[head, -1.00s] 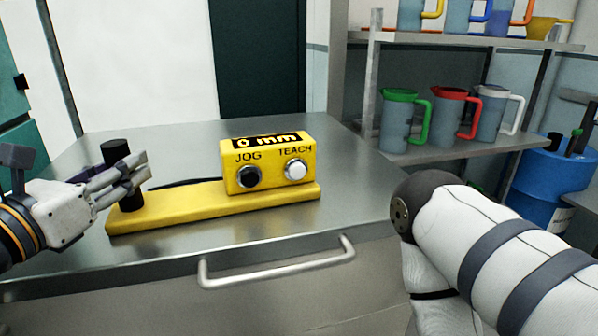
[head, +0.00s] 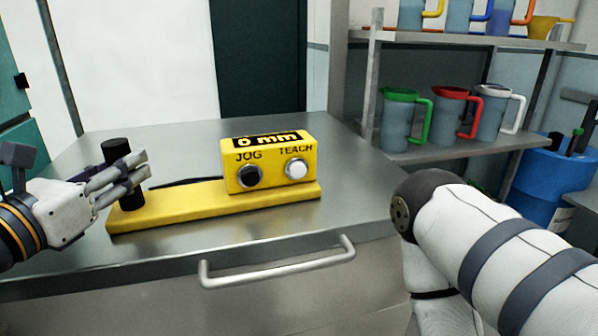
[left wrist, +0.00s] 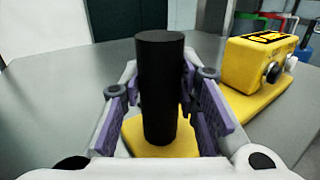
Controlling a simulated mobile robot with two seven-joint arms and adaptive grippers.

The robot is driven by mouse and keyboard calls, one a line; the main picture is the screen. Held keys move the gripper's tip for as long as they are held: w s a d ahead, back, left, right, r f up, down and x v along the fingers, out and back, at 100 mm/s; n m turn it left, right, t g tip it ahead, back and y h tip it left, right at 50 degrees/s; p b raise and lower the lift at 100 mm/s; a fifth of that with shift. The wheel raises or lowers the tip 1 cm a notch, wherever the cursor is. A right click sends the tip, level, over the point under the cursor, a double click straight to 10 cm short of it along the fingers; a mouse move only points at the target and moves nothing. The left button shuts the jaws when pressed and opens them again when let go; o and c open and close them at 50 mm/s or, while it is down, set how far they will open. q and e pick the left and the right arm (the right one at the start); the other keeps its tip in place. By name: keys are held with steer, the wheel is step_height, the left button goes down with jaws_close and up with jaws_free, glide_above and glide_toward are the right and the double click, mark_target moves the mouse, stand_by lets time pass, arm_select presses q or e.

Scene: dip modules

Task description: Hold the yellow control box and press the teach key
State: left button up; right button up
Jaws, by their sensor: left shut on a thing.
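The yellow control box (head: 268,163) stands on the right part of a flat yellow base (head: 215,209) on the metal table. Its top reads "0 mm". A black JOG key (head: 248,176) and a white TEACH key (head: 296,169) are on its front. A black upright post (head: 116,150) rises from the base's left end. My left gripper (head: 130,177) is shut on the post; the left wrist view shows the post (left wrist: 160,90) upright between the purple-padded fingers. My right arm shows at the right in the head view, but its gripper is out of view.
The metal table (head: 330,205) has a front handle (head: 280,262) and free room around the base. A thin dark cable lies behind the base. A shelf (head: 440,150) with several jugs stands at the right, beside a blue drum (head: 540,180).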

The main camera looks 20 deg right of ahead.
jaws_close()
stand_by(1.4)
